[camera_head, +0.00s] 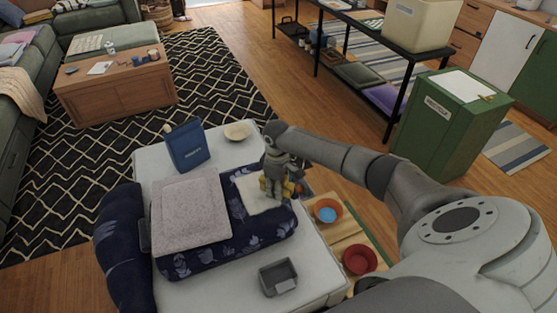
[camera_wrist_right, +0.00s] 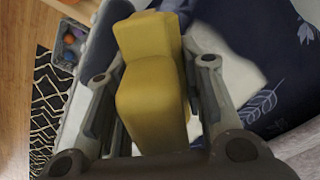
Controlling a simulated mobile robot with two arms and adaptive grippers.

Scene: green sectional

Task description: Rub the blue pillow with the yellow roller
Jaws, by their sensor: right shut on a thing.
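The blue pillow (camera_head: 215,252) is dark navy with pale leaf prints and lies on a white-topped surface. A grey folded cloth (camera_head: 190,212) covers its left part, and a cream patch (camera_head: 262,191) lies on its right part. My right gripper (camera_head: 276,190) is above that patch, shut on the yellow roller (camera_wrist_right: 153,85), which fills the space between its fingers. The pillow's leaf-printed fabric (camera_wrist_right: 262,102) shows beside the roller in the right wrist view. Whether the roller touches the pillow cannot be told. My left gripper is not in view.
On the white top (camera_head: 228,293) stand a blue box (camera_head: 187,147), a cream bowl (camera_head: 238,131) and a grey tray (camera_head: 278,277). A dark blue armrest (camera_head: 122,245) is at the left. Orange (camera_head: 326,210) and red (camera_head: 359,260) bowls sit at the right. A green cabinet (camera_head: 440,135) stands further right.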

